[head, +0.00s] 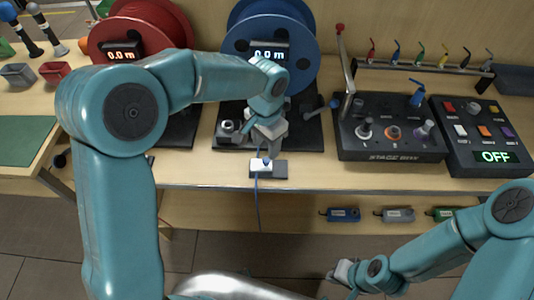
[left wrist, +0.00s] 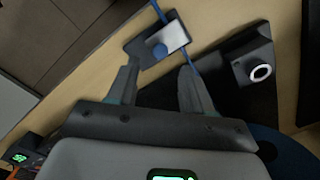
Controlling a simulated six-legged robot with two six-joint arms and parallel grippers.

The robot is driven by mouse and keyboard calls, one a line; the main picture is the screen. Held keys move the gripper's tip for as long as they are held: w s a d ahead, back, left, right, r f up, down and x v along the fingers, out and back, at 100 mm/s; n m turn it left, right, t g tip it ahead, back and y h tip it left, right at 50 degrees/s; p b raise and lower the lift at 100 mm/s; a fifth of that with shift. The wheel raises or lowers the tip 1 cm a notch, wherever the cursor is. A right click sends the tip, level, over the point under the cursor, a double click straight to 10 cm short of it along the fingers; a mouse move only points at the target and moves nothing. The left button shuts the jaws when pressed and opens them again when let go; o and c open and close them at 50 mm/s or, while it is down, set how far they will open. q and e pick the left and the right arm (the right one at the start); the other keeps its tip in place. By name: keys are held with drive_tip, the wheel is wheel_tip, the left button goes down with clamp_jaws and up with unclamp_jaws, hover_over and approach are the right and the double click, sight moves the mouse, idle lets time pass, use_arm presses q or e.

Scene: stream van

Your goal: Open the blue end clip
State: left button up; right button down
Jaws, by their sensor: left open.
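The blue end clip (head: 261,165) is a white block with a blue knob on a dark plate at the bench's front edge, below the blue reel. A blue line runs through it and hangs down over the edge. My left gripper (head: 266,140) is just above and behind it. The clip also shows in the left wrist view (left wrist: 172,39), with the blue knob facing the fingers. There my left gripper (left wrist: 160,70) has its fingers apart, with nothing between them. The knob lies just beyond the fingertips. My right gripper (head: 342,272) is low, in front of the bench; its jaw state is unclear.
The blue reel (head: 272,32) and red reel (head: 138,32) stand behind. A stage box (head: 390,140) and a switch box reading OFF (head: 480,138) are on the right. Small coloured devices lie on the lower shelf (head: 300,212). The bench front edge beside the clip is clear.

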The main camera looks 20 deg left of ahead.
sight(267, 160)
use_arm(q)
wheel_tip(267, 160, down, 6)
drive_tip(key=shift+r, duration=0.2)
clamp_jaws()
